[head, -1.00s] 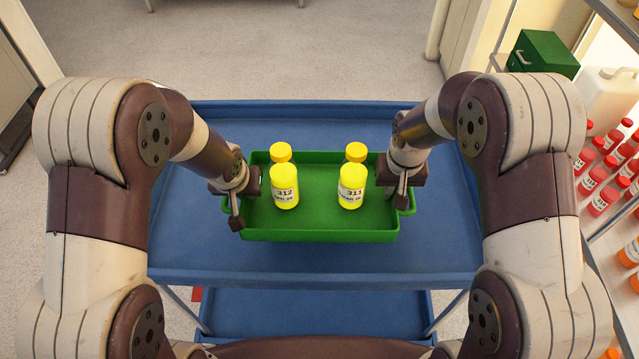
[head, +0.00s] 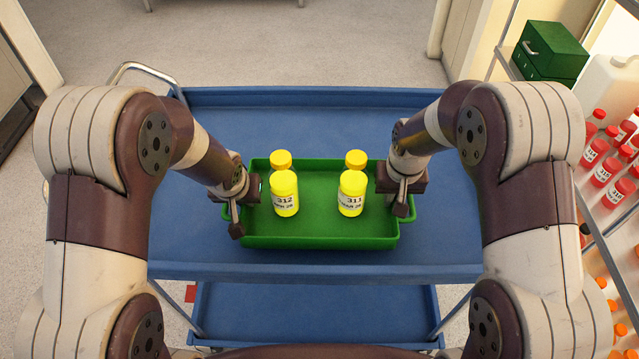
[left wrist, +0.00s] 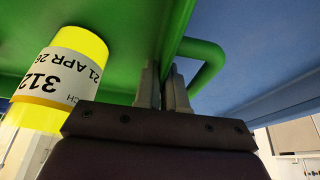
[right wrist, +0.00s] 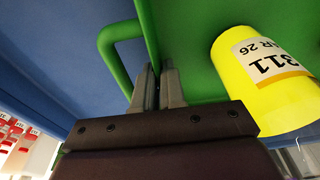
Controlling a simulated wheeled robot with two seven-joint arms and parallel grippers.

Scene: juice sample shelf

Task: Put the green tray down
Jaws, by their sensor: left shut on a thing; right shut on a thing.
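The green tray (head: 318,243) is held level between my two grippers, over the blue cart top (head: 318,272). I cannot tell whether its base touches the cart. Two yellow bottles stand upright in it, bottle 312 (head: 285,190) at left and bottle 311 (head: 351,190) at right. My left gripper (head: 236,222) is shut on the tray's left side; in the left wrist view its fingers (left wrist: 164,90) pinch the rim beside the green handle (left wrist: 208,66). My right gripper (head: 401,205) is shut on the right side; in the right wrist view its fingers (right wrist: 158,86) pinch the rim by the other handle (right wrist: 112,48).
The cart has a lower blue shelf (head: 318,312) and a metal handle (head: 150,70) at the back left. At right stands a shelf with red-capped bottles (head: 600,160), a white jug (head: 610,85) and a green box (head: 548,50). The blue cart top around the tray is clear.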

